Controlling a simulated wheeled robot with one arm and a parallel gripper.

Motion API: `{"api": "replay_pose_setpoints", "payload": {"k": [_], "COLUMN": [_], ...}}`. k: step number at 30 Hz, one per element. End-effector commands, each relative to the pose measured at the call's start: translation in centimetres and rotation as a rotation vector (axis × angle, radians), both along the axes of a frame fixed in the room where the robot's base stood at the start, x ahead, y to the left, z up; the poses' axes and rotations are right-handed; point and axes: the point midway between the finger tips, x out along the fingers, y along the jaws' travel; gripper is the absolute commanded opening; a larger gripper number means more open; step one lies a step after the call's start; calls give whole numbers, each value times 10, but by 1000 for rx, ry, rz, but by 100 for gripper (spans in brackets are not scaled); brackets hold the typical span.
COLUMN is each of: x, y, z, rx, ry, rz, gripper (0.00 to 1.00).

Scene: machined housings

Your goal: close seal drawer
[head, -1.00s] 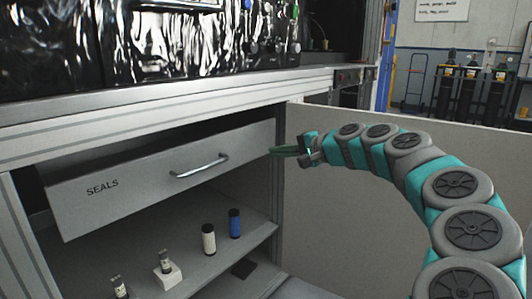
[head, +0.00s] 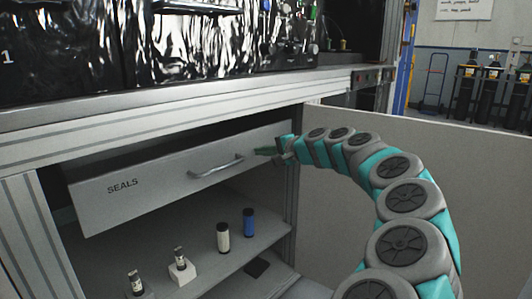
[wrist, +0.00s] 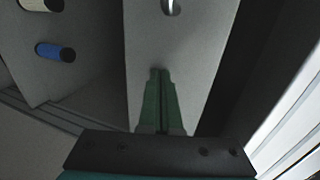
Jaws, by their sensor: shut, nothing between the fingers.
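The seal drawer (head: 150,190), a grey front lettered SEALS with a bar handle (head: 215,166), stands partly pulled out beneath the worktop. A dark gap shows above its front. My gripper (head: 258,151) has its green fingers shut and empty, just right of the handle, in front of the drawer face. In the wrist view the closed fingertips (wrist: 162,72) lie over the grey drawer face (wrist: 190,75), pointing toward the handle (wrist: 171,6) at the top edge. I cannot tell whether the tips touch the face.
On the shelf below stand a white cylinder (head: 223,237), a blue cylinder (head: 249,222) and small fittings, one on a white block (head: 182,271). An open cabinet door panel (head: 400,150) stands behind my arm at right. The worktop edge (head: 200,108) runs above the drawer.

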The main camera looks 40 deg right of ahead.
Motion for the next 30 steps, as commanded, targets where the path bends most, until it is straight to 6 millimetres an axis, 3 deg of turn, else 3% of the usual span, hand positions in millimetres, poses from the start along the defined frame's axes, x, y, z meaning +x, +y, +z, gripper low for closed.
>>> {"api": "replay_pose_setpoints", "payload": {"k": [8, 19, 30], "x": [3, 48, 51], "y": [1, 4, 4], "z": [0, 0, 1], "rx": [1, -1, -1], "ry": [1, 2, -1], "rz": [2, 0, -2], "gripper": [0, 0, 0]}}
